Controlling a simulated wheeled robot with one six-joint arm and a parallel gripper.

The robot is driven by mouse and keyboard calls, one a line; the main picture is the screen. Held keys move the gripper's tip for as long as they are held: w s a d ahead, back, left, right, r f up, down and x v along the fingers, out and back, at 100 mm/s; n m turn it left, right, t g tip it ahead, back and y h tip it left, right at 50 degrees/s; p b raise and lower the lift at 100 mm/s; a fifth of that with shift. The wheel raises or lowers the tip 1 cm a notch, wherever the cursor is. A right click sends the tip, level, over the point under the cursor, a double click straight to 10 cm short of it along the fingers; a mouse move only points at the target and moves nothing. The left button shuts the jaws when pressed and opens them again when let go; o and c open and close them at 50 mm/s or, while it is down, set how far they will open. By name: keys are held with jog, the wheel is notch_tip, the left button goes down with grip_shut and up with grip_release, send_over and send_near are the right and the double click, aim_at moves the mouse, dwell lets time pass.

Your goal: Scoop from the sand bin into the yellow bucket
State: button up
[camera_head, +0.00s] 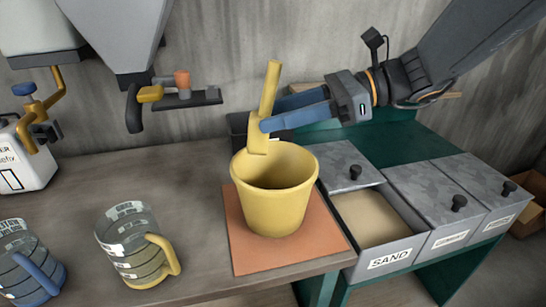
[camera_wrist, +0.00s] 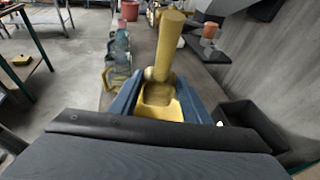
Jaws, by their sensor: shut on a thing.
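My gripper (camera_head: 266,110) has blue fingers and is shut on a yellow scoop (camera_head: 258,134), held with its handle up. The scoop is at the back rim of the yellow bucket (camera_head: 275,210), its lower end overlapping the rim in the head view. In the wrist view the scoop (camera_wrist: 160,100) sits between the fingers (camera_wrist: 170,105); whether sand is in it I cannot tell. The bucket stands upright on an orange mat (camera_head: 258,258), its inside dark and its bottom hidden. The sand bin (camera_head: 383,258), labelled SAND, is to the right, partly open with tan sand (camera_head: 370,218) showing.
Two more lidded grey bins stand right of the sand bin, one a cement bin (camera_head: 455,238). Measuring jugs (camera_head: 135,245) stand on the bench at left. A hopper with a valve (camera_head: 180,90) hangs above. A dark box (camera_wrist: 252,132) lies behind the bucket.

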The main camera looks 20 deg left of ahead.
aim_at(251, 114)
jog(key=a+h+p, duration=0.1)
jog(key=s+a+h+p, duration=0.1)
jog(key=shift+r+t+h, duration=0.3)
jog(key=shift+r+t, duration=0.1)
jog(key=a+h+p, duration=0.2)
jog(key=shift+s+a+f+t, duration=0.1)
jog(key=shift+s+a+t, duration=0.2)
jog(key=shift+s, duration=0.1)
jog(key=p, duration=0.2)
jog(key=shift+a+f+h+p, duration=0.1)
jog(key=shift+a+h+p, duration=0.2)
jog(key=shift+p, duration=0.1)
jog(key=h+p, duration=0.1)
jog(key=p, duration=0.2)
jog(key=a+h+p, duration=0.1)
jog(key=p, duration=0.2)
jog(key=t+p, duration=0.1)
jog(key=p, duration=0.3)
jog(key=shift+s+a+f+h, duration=0.3)
jog(key=shift+s+h, duration=0.05)
jog(key=shift+h, duration=0.05)
jog(key=p, duration=0.3)
jog(key=shift+a+r+t+h, duration=0.25)
jog(key=shift+t+h, duration=0.05)
jog(key=s+a+r+t+h, duration=0.3)
jog(key=a+r+h, duration=0.6)
jog(key=a, duration=0.1)
jog(key=shift+s+r+h+b, duration=0.25)
jog(key=shift+r+h+b, duration=0.05)
jog(key=shift+r, duration=0.05)
